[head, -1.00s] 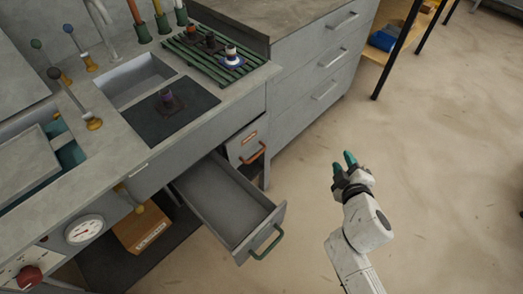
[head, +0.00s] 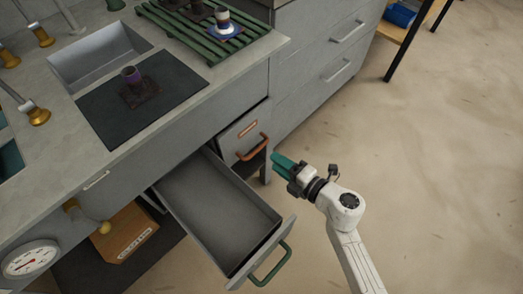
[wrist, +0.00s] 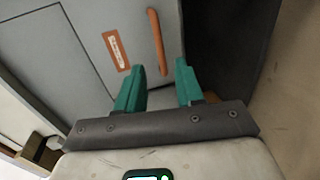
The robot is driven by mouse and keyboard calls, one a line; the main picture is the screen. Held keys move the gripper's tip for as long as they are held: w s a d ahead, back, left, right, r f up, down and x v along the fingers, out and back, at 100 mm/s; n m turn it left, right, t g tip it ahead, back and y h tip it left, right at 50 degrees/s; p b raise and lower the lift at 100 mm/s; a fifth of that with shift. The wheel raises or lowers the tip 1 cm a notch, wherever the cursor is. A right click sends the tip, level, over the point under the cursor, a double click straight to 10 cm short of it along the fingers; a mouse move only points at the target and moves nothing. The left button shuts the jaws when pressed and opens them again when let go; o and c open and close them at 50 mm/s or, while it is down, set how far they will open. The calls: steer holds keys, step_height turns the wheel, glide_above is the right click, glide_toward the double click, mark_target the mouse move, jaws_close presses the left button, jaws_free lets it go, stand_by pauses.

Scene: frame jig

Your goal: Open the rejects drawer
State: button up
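A grey drawer front (head: 230,142) with an orange label (head: 248,128) and an orange bar handle (head: 252,148) sits under the counter; it looks closed. The label is too small to read. In the wrist view the orange handle (wrist: 157,42) and orange label (wrist: 117,52) lie ahead of the fingers. My gripper (head: 283,163) has teal fingers, spread apart with nothing between them. It is just right of the orange handle in the head view and not touching it. In the wrist view the gripper (wrist: 158,88) points toward the handle, which lines up with the gap between its fingers.
A lower drawer with a green handle (head: 271,265) stands pulled out and empty, left of my gripper. A brown labelled box (head: 125,232) is under the counter. A three-drawer grey cabinet (head: 315,75) stands behind. The floor (head: 430,170) on the right is clear.

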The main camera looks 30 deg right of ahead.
steer(key=b+x, duration=0.2)
steer(key=x, duration=0.5)
steer(key=shift+w, duration=0.25)
steer(key=shift+a, duration=0.1)
jaws_close()
